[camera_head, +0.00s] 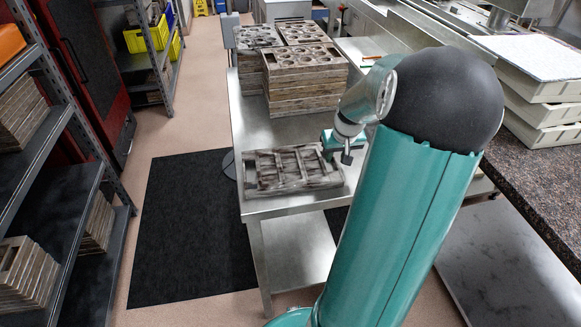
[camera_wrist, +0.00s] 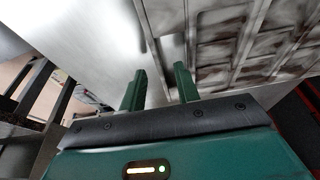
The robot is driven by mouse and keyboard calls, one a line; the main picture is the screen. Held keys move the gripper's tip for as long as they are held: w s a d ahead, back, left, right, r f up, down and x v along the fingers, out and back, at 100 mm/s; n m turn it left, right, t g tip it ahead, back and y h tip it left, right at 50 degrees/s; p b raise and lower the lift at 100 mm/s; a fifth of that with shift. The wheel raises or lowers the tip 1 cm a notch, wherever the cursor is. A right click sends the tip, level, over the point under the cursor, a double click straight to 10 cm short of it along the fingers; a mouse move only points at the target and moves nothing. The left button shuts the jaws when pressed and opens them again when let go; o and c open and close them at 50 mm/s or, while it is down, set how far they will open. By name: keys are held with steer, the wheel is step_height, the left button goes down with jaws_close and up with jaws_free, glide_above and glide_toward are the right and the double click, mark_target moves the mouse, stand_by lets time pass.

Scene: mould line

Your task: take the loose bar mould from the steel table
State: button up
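The loose bar mould (camera_head: 290,170), a worn grey-brown slab with long bar-shaped cavities, lies flat near the front edge of the steel table (camera_head: 250,122). My gripper (camera_head: 328,148) is at the mould's right end, partly hidden by my arm in the head view. In the wrist view my two green fingers (camera_wrist: 160,82) are apart, with a gap between them. The mould (camera_wrist: 235,45) fills the upper right there, and its rim runs down towards the gap. I cannot tell whether the fingers touch the rim.
Stacks of round-cavity moulds (camera_head: 303,80) stand behind on the same table. Shelving with more moulds (camera_head: 28,275) is at the left. A dark floor mat (camera_head: 190,225) lies left of the table. A stone-topped counter (camera_head: 535,170) with white trays (camera_head: 545,92) is at the right.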

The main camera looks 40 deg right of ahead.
steer(key=shift+x, duration=0.8)
jaws_close()
